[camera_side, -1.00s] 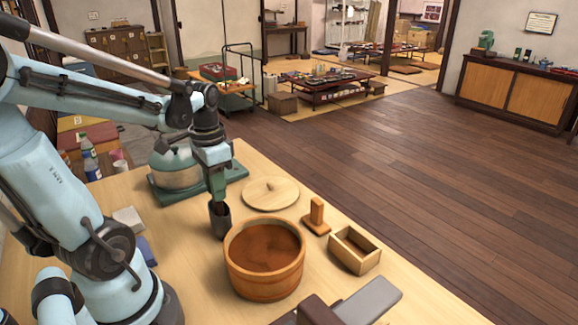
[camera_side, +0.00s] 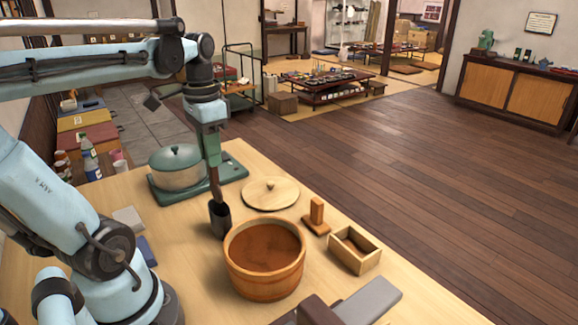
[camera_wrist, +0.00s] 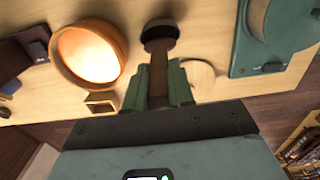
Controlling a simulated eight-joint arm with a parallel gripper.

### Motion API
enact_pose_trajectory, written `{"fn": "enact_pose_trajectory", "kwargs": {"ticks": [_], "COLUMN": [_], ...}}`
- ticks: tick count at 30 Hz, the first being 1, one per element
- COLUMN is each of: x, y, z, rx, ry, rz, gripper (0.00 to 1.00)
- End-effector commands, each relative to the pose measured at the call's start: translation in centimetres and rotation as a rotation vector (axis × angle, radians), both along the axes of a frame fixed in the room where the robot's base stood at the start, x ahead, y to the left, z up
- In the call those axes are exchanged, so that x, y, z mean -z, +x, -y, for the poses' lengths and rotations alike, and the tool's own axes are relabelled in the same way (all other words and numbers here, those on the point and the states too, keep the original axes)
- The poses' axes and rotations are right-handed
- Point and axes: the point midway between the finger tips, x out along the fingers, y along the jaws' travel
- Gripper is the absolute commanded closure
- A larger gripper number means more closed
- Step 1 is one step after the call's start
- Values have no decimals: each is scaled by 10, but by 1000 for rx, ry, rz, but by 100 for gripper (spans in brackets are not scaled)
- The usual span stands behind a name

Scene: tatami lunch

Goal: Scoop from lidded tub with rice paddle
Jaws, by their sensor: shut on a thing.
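My gripper (camera_side: 214,162) is shut on the brown handle of the rice paddle (camera_side: 215,187), above a dark cup-shaped holder (camera_side: 220,223). The paddle stands nearly upright, its lower end hidden in the holder. The wrist view shows the handle (camera_wrist: 158,70) between my green fingers, running to the dark holder (camera_wrist: 160,30). The round wooden tub (camera_side: 262,283) stands open to the right of the holder, its inside reddish brown; I cannot tell how full it is. It also shows in the wrist view (camera_wrist: 118,38). Its lid (camera_side: 284,197) lies flat on the table behind it.
A lidded pot (camera_side: 178,167) sits on a green base (camera_side: 165,197) behind left. A small upright wooden stand (camera_side: 317,215) and an open wooden box (camera_side: 355,251) are right of the tub.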

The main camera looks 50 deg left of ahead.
Motion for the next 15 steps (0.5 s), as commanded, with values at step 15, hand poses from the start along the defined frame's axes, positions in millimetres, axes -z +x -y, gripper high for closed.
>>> {"fn": "enact_pose_trajectory", "kwargs": {"ticks": [15], "x": [-31], "y": [20], "z": [59], "rx": [14], "ry": [0], "rz": [0], "gripper": [100]}}
